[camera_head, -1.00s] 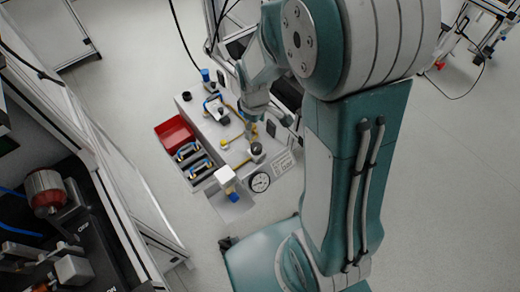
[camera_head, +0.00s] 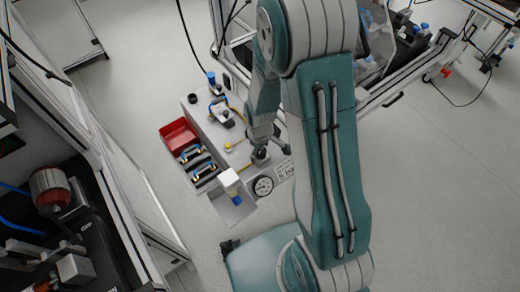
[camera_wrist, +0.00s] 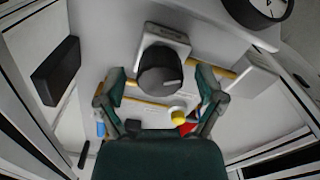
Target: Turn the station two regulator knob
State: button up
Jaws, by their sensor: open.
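A dark round regulator knob (camera_wrist: 160,68) with a pale line on its top sits on a light square block (camera_wrist: 166,40). No label in view shows that it belongs to station two. My gripper (camera_wrist: 160,88) is open, with one finger on each side of the knob and gaps visible between fingers and knob. In the head view, my gripper (camera_head: 262,140) points down at the knob (camera_head: 260,157), and the arm partly covers this part of the bench.
A pressure gauge (camera_head: 263,187) stands beside the knob. A white block with a blue part (camera_head: 231,182) is in front. A red bin (camera_head: 178,135) and blue-handled parts (camera_head: 200,165) lie left. A yellow knob (camera_wrist: 178,114) lies near my gripper. Open floor (camera_head: 430,190) is at right.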

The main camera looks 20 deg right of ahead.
jog(key=c, duration=1.1)
jog(key=shift+c, duration=0.2)
jog(key=shift+m, duration=0.4)
jog(key=m, duration=0.6)
jog(key=shift+m, duration=0.3)
jog(key=m, duration=0.6)
jog(key=shift+s+d, duration=0.1)
jog(key=shift+m, duration=0.3)
